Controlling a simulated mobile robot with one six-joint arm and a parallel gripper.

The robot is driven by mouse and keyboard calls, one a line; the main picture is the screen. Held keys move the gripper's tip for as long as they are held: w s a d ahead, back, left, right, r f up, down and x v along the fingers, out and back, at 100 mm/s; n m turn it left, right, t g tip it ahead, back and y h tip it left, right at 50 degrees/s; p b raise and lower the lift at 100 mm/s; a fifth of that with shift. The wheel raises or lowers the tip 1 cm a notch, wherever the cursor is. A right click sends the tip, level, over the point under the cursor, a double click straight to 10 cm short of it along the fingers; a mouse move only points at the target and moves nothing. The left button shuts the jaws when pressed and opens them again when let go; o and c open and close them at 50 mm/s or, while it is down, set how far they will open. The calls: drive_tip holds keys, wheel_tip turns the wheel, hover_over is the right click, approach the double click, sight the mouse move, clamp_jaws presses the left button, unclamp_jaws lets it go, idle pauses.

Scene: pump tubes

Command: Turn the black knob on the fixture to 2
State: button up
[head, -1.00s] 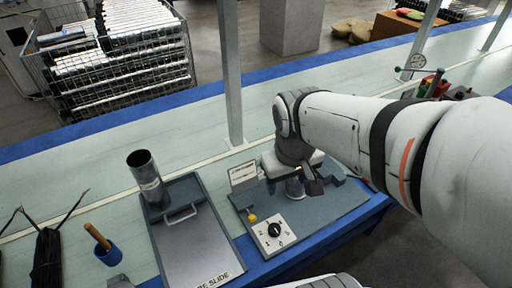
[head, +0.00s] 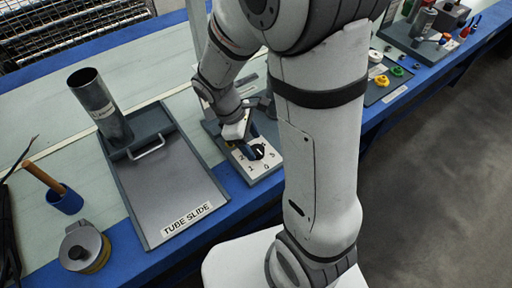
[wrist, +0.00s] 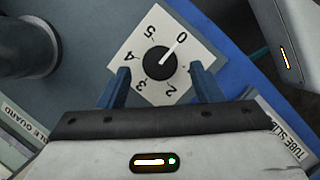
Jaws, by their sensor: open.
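The black knob (wrist: 160,63) sits on a white dial plate (wrist: 133,32) with printed numbers. In the wrist view its white pointer line aims at 0, and the 2 is on the lower side of the dial. The knob also shows in the head view (head: 258,152), on the grey fixture near the blue table edge. My gripper (wrist: 161,86) is open and empty, its blue fingers apart on either side of the knob in the picture. In the head view my gripper (head: 249,143) is just behind and above the dial. I cannot tell how high the fingertips are above the plate.
A grey tube slide tray (head: 175,195) with a metal tube (head: 100,105) stands left of the fixture. A blue cup (head: 67,201) is farther left. A dark cylinder (wrist: 28,45) is near the dial. Coloured parts lie on a dark mat (head: 388,90) at right.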

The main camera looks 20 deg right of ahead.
sight(257, 153)
drive_tip(key=shift+b+x, duration=0.3)
drive_tip(key=shift+x, duration=1.1)
drive_tip(key=shift+c, duration=0.5)
